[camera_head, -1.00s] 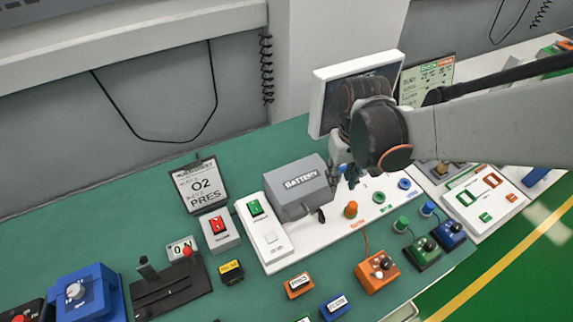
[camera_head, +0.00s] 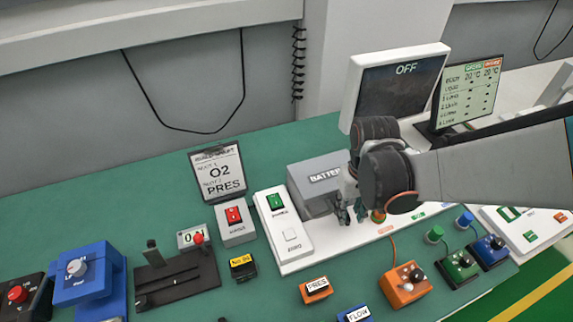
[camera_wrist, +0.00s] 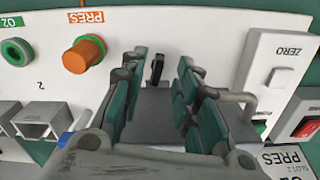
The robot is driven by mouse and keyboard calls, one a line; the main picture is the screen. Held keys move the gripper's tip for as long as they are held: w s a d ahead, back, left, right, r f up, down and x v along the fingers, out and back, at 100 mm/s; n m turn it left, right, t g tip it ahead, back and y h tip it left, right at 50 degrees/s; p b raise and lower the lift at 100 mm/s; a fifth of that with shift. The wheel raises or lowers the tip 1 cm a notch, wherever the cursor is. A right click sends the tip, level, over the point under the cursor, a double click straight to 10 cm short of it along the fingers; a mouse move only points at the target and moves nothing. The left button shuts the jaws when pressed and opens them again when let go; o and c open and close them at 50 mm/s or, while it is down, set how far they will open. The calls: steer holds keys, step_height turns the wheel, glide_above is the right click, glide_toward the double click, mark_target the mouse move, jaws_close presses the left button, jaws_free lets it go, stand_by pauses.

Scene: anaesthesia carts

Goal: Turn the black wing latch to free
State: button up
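The grey battery box (camera_head: 312,180) stands on the white panel in the middle of the bench. The black wing latch (camera_wrist: 157,68) shows in the wrist view at the box's edge, between my fingers and apart from both. My gripper (camera_wrist: 160,82) is open, with one green-padded finger on each side of the latch. In the head view my gripper (camera_head: 350,215) is low at the box's right front corner, and the latch cannot be made out there. Contact and height over the latch cannot be told.
A white ZERO module (camera_head: 283,232) stands left of the box. An orange PRES knob (camera_wrist: 85,54) and green O2 ring (camera_wrist: 16,51) are on the panel nearby. A monitor reading OFF (camera_head: 395,88) stands behind my wrist. Green bench (camera_head: 110,205) is free at back left.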

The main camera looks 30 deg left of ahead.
steer(key=shift+a+f+b, duration=0.1)
steer(key=shift+f+b, duration=0.45)
steer(key=shift+f, duration=0.65)
steer(key=shift+s+r, duration=0.1)
jaws_close()
